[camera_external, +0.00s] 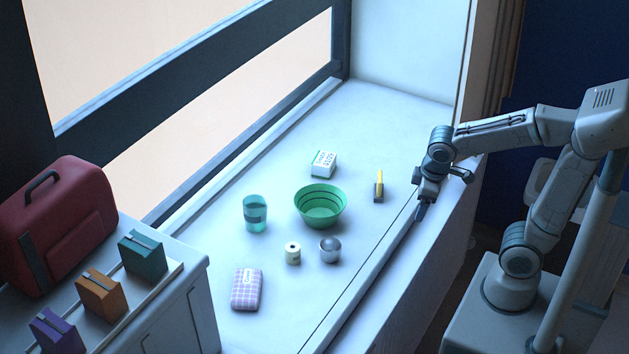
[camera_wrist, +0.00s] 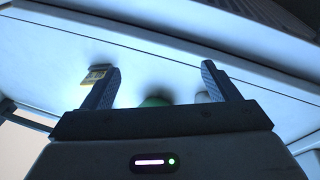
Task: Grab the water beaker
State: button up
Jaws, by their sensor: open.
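The water beaker (camera_external: 255,214) is a teal see-through cup with a darker band, standing upright on the white ledge left of the green bowl (camera_external: 320,207). My gripper (camera_external: 422,207) is at the right edge of the ledge, well apart from the beaker, with the bowl between them. In the wrist view my gripper (camera_wrist: 160,90) shows two separated dark fingers with nothing held between them. A bit of green shows low between the fingers in that view, mostly hidden by the gripper body. I cannot make out the beaker in the wrist view.
On the ledge (camera_external: 395,120) are a white box (camera_external: 323,164), a yellow-and-dark item (camera_external: 378,187), a small white roll (camera_external: 293,253), a silver cup (camera_external: 330,250) and a checkered pouch (camera_external: 247,289). A cabinet at left holds a red case (camera_external: 65,225) and several coloured packs. A window borders the back.

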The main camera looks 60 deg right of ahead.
jog(key=w+n+h+p, duration=0.1)
jog(key=w+n+h, duration=0.2)
jog(key=w+n, duration=0.6)
jog(key=n+t+h+p, duration=0.3)
jog(key=n+t, duration=0.6)
jog(key=n, duration=0.7)
send_near(259, 219)
jog(key=shift+s+a+r, duration=0.1)
jog(key=shift+s+r, duration=0.25)
jog(key=shift+r, duration=0.05)
jog(key=shift+w+f, duration=0.1)
jog(key=shift+w, duration=0.15)
jog(key=p+x, duration=0.2)
jog(key=x, duration=0.6)
jog(key=shift+f, duration=0.15)
jog(key=shift+p+x, duration=1)
jog(key=shift+x, duration=1.6)
jog(key=shift+f, duration=0.15)
jog(key=shift+c, duration=0.3)
